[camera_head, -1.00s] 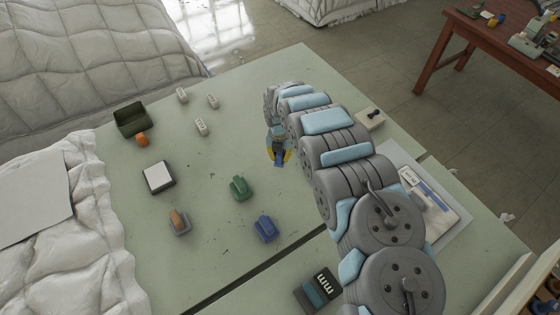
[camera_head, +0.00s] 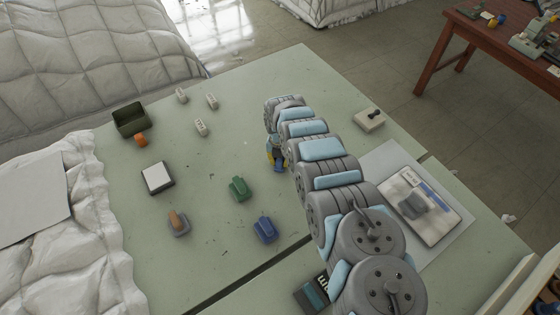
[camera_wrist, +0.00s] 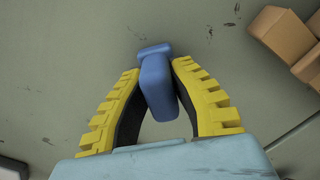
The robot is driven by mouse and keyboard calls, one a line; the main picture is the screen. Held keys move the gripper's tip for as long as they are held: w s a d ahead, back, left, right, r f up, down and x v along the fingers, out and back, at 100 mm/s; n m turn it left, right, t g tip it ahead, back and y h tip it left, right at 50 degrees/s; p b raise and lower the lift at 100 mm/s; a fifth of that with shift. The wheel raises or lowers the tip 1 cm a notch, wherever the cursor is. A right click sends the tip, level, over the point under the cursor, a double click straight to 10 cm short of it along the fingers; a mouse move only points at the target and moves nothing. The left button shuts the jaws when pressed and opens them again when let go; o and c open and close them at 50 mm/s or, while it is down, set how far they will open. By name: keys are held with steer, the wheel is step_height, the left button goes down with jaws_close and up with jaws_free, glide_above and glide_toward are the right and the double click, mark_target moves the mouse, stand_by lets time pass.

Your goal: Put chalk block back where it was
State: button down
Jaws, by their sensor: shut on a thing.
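My gripper (camera_wrist: 156,100) has its yellow fingers on either side of a blue block (camera_wrist: 158,82) and is shut on it. I cannot tell from its look alone whether this is the chalk block. In the head view the blue block (camera_head: 279,168) shows below my gripper (camera_head: 277,158), over the middle of the green table. Whether it touches the tabletop is unclear. A separate blue item (camera_head: 265,229) and a green item (camera_head: 239,189) lie nearer the front, apart from my gripper.
A dark open bin (camera_head: 130,119), a white-topped block (camera_head: 158,177), a grey-and-orange item (camera_head: 178,222) and several small pale blocks (camera_head: 201,127) are left. A pale block with a dark top (camera_head: 370,120) and a printed card (camera_head: 423,205) are right. A seam crosses the table's front.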

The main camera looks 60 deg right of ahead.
steer(key=c, duration=1.1)
jaws_free()
steer(key=shift+f, duration=0.1)
steer(key=shift+w+d+r+p, duration=0.1)
steer(key=shift+r+p, duration=0.7)
steer(key=shift+r, duration=5.4)
